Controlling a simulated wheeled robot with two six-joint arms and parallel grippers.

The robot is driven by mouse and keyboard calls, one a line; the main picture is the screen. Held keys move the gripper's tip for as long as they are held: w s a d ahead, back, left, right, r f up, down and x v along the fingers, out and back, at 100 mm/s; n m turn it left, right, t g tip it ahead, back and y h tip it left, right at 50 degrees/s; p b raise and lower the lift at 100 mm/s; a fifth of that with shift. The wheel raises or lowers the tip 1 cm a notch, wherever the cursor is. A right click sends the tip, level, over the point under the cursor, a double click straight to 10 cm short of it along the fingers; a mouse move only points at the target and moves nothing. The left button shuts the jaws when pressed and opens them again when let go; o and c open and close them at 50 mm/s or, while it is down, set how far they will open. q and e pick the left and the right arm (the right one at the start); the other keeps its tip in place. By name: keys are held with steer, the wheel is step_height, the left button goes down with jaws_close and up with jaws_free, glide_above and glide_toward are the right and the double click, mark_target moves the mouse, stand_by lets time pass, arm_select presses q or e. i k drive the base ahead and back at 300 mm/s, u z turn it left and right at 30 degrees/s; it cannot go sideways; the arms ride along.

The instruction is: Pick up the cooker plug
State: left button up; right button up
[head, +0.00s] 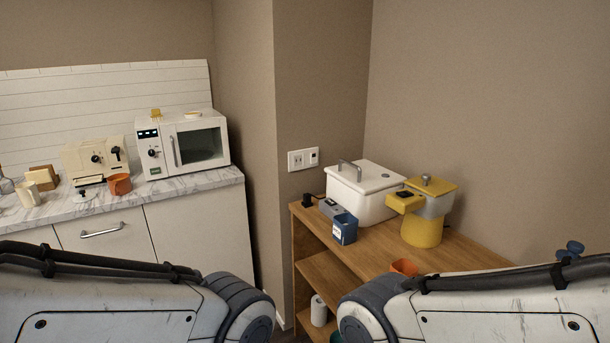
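A white cooker (378,207) with a lid handle stands on top of the wooden cabinet (455,248). A small black object that looks like the cooker plug (307,200) lies near the cabinet's back left corner, left of the cooker. Its prongs and cord are too small to make out. A wall socket (296,160) is on the wall above it. Both of my arms cross the bottom of the head view, but neither gripper shows. Both arms are in front of and well apart from the plug.
A blue container (344,229) stands close to the plug, in front of the cooker. A yellow appliance (424,222) and an orange cup (404,267) are farther right. The marble counter (185,187) at left holds a microwave (184,145) and a cream appliance (95,160).

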mark_target(307, 203)
steer(key=u, duration=0.5)
steer(key=i, duration=0.9)
steer(key=u, duration=0.55)
steer(key=i, duration=0.95)
steer(key=z, duration=0.45)
steer(key=i, duration=0.6)
steer(key=z, duration=0.35)
